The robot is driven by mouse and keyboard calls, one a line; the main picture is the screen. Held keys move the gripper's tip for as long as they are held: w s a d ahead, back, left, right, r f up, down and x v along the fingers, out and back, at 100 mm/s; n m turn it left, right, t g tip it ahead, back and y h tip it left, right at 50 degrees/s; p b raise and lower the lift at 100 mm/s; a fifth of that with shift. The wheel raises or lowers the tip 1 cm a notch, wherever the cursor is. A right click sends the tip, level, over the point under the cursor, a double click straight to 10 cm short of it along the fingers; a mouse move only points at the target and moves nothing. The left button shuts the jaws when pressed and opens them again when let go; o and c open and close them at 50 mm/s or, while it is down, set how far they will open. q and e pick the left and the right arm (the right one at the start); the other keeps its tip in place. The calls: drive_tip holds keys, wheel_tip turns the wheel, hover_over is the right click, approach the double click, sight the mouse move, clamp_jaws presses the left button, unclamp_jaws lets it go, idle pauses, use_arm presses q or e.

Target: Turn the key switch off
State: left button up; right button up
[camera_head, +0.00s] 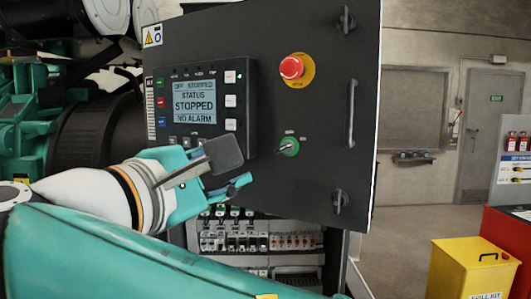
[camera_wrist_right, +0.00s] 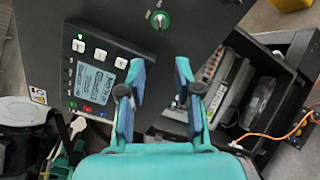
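The key switch (camera_head: 288,147) is a green round with a silver key, on the dark panel door right of the display. The key lies slightly slanted, near horizontal; its small labels are unreadable. It also shows in the right wrist view (camera_wrist_right: 160,20), ahead of the fingertips. My right gripper (camera_head: 240,171) is left of and a little below the switch, not touching it. Its fingers are apart and empty, as the right wrist view shows (camera_wrist_right: 161,72). The controller display (camera_head: 194,102) reads OFF, STOPPED and NO ALARM. My left gripper is not in view.
A red emergency stop button (camera_head: 292,67) sits above the switch. A vertical handle (camera_head: 351,113) and latches stand out near the door's right edge. Breakers (camera_head: 240,240) show in the cabinet below. A yellow spill kit bin (camera_head: 470,270) stands lower right.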

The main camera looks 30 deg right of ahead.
sight(278, 151)
drive_tip(key=p+x, duration=0.1)
drive_tip(key=x, duration=1.4)
drive_tip(key=shift+w+p, duration=0.1)
drive_tip(key=shift+p, duration=0.2)
